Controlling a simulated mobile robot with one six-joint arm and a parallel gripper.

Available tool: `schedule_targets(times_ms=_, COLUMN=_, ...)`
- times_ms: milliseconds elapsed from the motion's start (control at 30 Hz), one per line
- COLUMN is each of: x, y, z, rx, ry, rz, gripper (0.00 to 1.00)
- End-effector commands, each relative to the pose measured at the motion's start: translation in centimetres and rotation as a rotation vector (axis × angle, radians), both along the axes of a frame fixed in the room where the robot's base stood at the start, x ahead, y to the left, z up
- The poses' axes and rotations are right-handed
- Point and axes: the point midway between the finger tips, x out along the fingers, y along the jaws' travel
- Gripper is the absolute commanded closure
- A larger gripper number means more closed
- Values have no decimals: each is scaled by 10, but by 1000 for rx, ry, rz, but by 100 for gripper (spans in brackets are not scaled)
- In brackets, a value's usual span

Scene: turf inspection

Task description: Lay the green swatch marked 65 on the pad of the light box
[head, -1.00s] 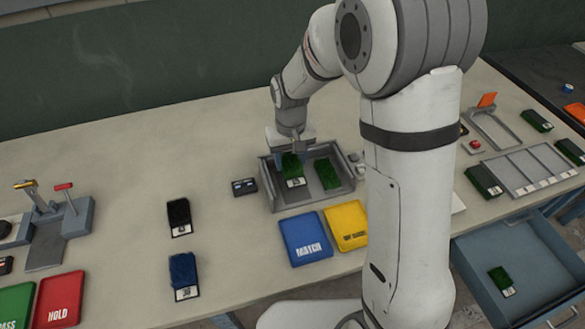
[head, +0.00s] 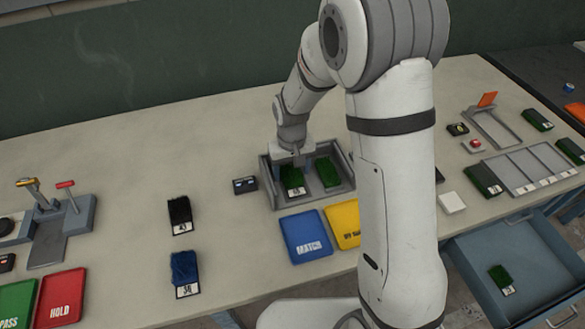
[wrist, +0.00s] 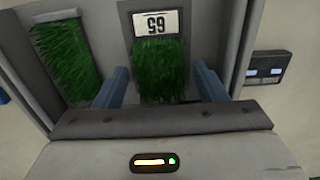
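The green swatch marked 65 (wrist: 160,68) lies flat on the floor of the grey light box (head: 343,194), in its left half in the head view; it shows there too (head: 293,178). Its label reads upside down in the wrist view. My gripper (wrist: 162,66) is low in the box, one blue finger on each side of the swatch, with narrow gaps between fingers and turf. It looks open. The pad under the swatch is mostly covered. A second green swatch (head: 328,172) lies beside it in the box, at the left in the wrist view (wrist: 66,55).
The box walls stand close around my gripper. A small dark display (head: 245,185) sits left of the box. A blue MATCH plate (head: 306,236) and a yellow plate (head: 343,222) lie in front. Dark (head: 180,213) and blue (head: 184,268) swatches lie further left. An open drawer (head: 470,262) is at right.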

Motion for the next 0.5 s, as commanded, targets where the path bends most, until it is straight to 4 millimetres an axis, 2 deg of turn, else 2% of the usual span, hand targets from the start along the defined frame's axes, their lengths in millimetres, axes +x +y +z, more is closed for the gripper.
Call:
schedule_targets(times_ms=333, x=0, y=0, z=3, rx=0, ry=0, rz=-1, gripper=30)
schedule_targets(times_ms=433, x=1, y=0, z=10, rx=1, ry=-2, rz=-1, gripper=30)
schedule_targets(times_ms=500, x=1, y=0, z=22, rx=1, ry=-5, rz=-1, gripper=30)
